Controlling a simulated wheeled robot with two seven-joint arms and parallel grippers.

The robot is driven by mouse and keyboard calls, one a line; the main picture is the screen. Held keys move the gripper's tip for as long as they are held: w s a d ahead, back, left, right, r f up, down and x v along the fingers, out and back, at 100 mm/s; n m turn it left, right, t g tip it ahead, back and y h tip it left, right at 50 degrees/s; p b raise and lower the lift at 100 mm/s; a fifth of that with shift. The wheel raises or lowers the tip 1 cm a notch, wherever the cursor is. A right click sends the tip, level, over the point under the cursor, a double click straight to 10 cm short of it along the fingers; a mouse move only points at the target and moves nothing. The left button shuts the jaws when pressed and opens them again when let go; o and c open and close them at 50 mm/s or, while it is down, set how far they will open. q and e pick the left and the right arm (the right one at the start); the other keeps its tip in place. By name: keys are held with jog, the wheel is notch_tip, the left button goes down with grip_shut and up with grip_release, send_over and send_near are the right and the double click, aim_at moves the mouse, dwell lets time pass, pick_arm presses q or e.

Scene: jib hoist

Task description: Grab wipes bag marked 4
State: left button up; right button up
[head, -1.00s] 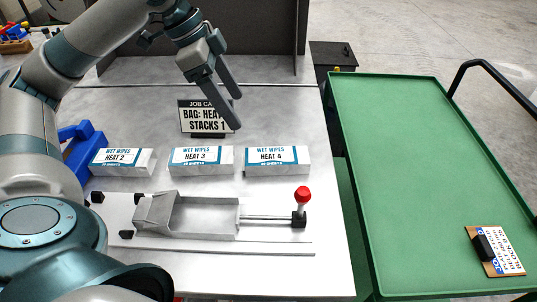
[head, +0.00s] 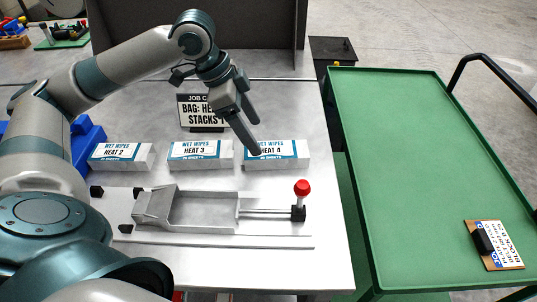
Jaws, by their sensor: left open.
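The wipes bag marked 4 (head: 285,152) is a white block with a blue-edged label reading "WET WIPES HEAT 4". It lies at the right end of a row on the metal table. My left gripper (head: 256,146) is open and empty, pointing down at the bag's left end. Its fingers cover part of the label's left side; whether they touch the bag I cannot tell. Bags marked 3 (head: 200,153) and 2 (head: 121,154) lie to the left, with gaps between. My right gripper is not in view.
A job card sign (head: 194,112) stands behind the row, partly hidden by my gripper. A metal tray fixture (head: 200,222) with a red-knobbed lever (head: 302,188) lies in front. A blue bin (head: 88,140) is at left. A green cart (head: 420,170) with a clipboard (head: 494,245) stands right.

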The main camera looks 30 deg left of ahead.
aim_at(268, 150)
pick_arm(q)
jog(key=shift+x, duration=1)
jog(key=shift+w+x, duration=0.25)
jog(key=shift+x, duration=1.05)
jog(key=shift+w+x, duration=0.2)
jog(key=shift+x, duration=1.1)
jog(key=shift+r, duration=0.15)
jog(key=c, duration=1.1)
